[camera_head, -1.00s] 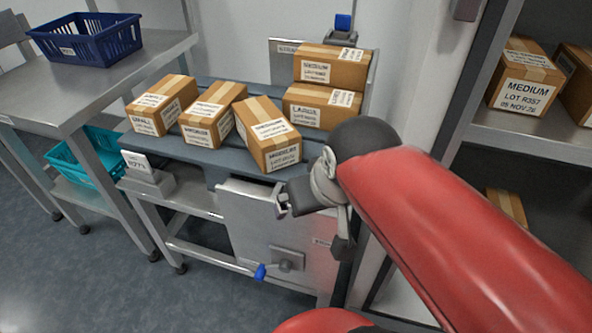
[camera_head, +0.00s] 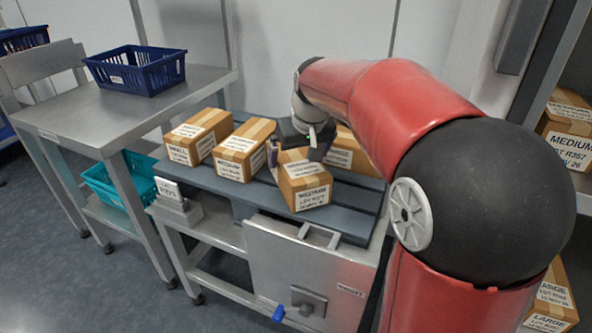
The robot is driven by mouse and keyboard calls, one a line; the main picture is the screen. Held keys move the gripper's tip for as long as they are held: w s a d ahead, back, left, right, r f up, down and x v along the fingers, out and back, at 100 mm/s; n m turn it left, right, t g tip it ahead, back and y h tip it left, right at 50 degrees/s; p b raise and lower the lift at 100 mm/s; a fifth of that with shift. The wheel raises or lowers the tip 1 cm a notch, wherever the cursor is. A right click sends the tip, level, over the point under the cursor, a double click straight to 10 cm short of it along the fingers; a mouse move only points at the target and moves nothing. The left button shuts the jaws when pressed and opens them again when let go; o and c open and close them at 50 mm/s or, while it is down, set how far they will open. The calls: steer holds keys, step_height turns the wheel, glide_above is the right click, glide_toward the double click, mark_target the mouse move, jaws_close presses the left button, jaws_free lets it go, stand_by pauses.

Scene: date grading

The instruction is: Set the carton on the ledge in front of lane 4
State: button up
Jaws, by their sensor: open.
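Several brown taped cartons rest on a dark slatted top (camera_head: 350,218). The nearest, a MEDIUM carton (camera_head: 304,186), lies slightly turned near the front edge. My gripper (camera_head: 296,146) is open at the back end of this carton, pointing down; I cannot tell whether it touches it. A SMALL carton (camera_head: 197,136) and another carton (camera_head: 243,149) lie to the left. One more carton (camera_head: 349,154) lies behind to the right, partly hidden by my arm. No ledge or lane marked 4 can be made out.
A steel table (camera_head: 190,78) with a blue basket (camera_head: 136,70) stands at left, a teal basket (camera_head: 125,180) below it. A small sign (camera_head: 170,192) stands at the top's left front corner. Shelving with a MEDIUM carton (camera_head: 568,135) is at right.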

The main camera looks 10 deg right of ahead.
mark_target(296, 157)
steer(key=x, duration=0.4)
steer(key=shift+w+a+f, duration=0.1)
steer(key=shift+a+f, duration=0.15)
steer(key=shift+f, duration=0.05)
steer(key=c, duration=1.2)
steer(key=shift+r, duration=0.15)
steer(key=shift+c, duration=1.3)
